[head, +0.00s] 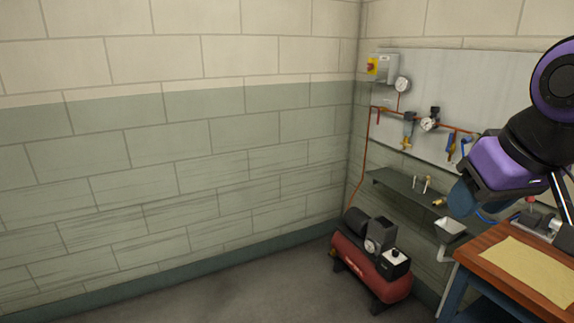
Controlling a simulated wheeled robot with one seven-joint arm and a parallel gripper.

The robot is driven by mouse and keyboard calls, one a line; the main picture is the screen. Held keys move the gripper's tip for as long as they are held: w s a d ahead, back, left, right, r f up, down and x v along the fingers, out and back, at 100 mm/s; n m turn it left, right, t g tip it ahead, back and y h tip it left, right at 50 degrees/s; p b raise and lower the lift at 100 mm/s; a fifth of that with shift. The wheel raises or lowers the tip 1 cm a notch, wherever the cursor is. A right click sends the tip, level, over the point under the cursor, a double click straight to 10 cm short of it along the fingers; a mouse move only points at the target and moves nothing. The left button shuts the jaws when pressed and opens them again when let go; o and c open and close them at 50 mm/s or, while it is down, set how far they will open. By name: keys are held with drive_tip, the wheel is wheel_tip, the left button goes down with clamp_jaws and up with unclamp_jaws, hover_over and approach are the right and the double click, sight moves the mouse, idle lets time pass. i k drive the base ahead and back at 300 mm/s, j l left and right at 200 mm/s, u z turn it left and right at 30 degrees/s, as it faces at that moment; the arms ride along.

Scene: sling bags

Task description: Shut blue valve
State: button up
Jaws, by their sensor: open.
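Copper piping (440,125) runs along a pale board on the right wall. A small blue part (466,145) shows on it just left of my arm, and a narrow blue and yellow fitting (451,147) hangs beside it. I cannot tell which is the blue valve or how its handle is turned. My gripper (463,197) is at the right, purple and black with a blue rounded end. It is open, appears empty, and is in front of the board's lower right. It hides part of the piping and shelf.
A red compressor (372,268) stands on the floor in the corner. A dark shelf (395,187) runs below the board. A wooden-topped bench (490,290) with a yellowish sheet (528,268) is at lower right. The floor at left is clear.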

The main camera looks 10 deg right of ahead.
sight(450, 139)
drive_tip(key=i+z, duration=0.25)
drive_tip(key=i, duration=0.2)
drive_tip(key=i+j+z, duration=0.25)
drive_tip(key=i, duration=0.25)
drive_tip(key=i+z, duration=0.3)
drive_tip(key=z, duration=0.15)
drive_tip(key=i+j+z, duration=0.15)
drive_tip(key=i+z, duration=0.3)
drive_tip(key=k+j, duration=0.2)
drive_tip(key=i+j, duration=0.1)
drive_tip(key=j, duration=0.25)
drive_tip(key=i+j+u, duration=0.1)
drive_tip(key=j, duration=0.2)
drive_tip(key=i+j, duration=0.15)
drive_tip(key=j, duration=0.15)
drive_tip(key=i+j+u, duration=0.15)
drive_tip(key=i, duration=0.25)
